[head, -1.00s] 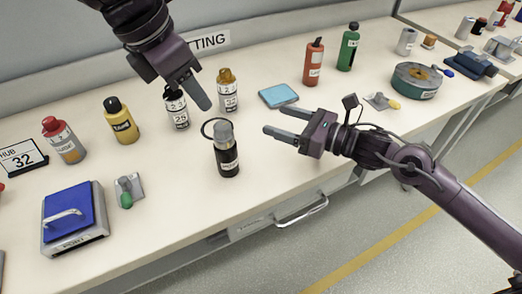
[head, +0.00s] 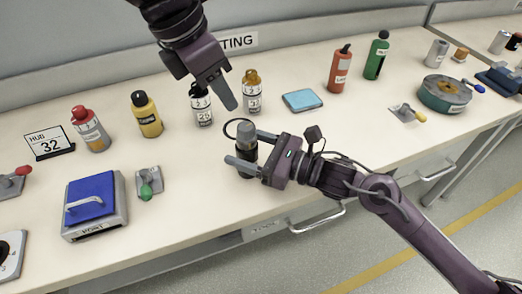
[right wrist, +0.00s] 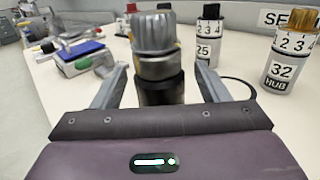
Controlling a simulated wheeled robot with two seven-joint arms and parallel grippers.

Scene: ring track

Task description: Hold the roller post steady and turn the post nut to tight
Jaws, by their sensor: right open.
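The roller post, as I take it, is a dark upright cylinder (head: 250,153) standing near the middle of the bench. Its top is a grey ribbed cap, likely the post nut (head: 246,131); in the right wrist view the nut (right wrist: 154,32) sits above the dark post (right wrist: 166,90). My right gripper (head: 245,148) is open, one finger on each side of the post. In the right wrist view gaps show between fingers and post. My left gripper (head: 229,100) hangs above and behind the post, pointing down, empty. Its finger spacing is hidden.
Two numbered bottles, black-capped (head: 202,105) and orange-capped (head: 252,93), stand just behind. A thin dark loop (head: 229,127) is beside the post. A blue-topped block (head: 92,200) and green-knobbed lever (head: 148,184) lie left.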

